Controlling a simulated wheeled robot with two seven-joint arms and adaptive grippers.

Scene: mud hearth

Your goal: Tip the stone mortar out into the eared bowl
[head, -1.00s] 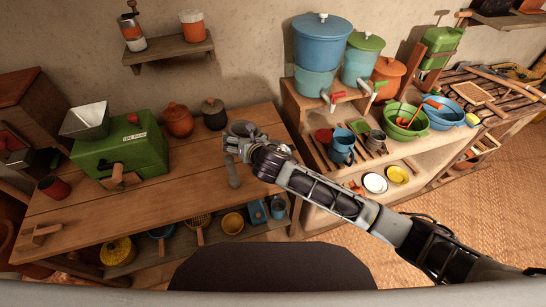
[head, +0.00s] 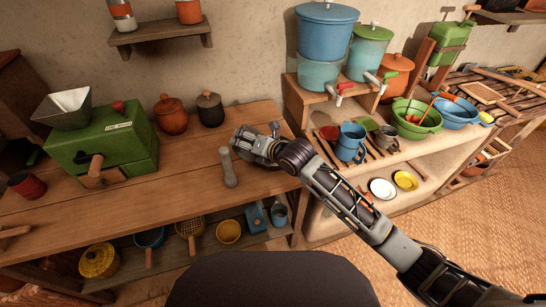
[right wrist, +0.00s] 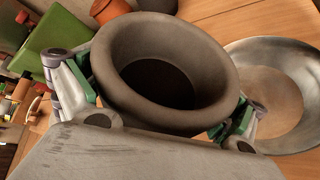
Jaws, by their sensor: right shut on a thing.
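The grey stone mortar (right wrist: 165,106) fills the middle of the right wrist view, with its round mouth towards the camera and a dark interior; I cannot tell what is inside. My right gripper (head: 256,145) is shut on it, with a green-padded finger on each side. In the head view the mortar is hard to separate from the gripper, just above the table. A wide grey metal bowl (right wrist: 300,58) with a tan middle lies beside and beyond the mortar; its ears are not visible, so I cannot tell whether it is the eared bowl. My left gripper is out of view.
A green mill (head: 105,148), an orange pot (head: 171,118) and a dark pot (head: 210,110) stand further left. A stepped shelf (head: 345,185) with crockery is close on the right.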

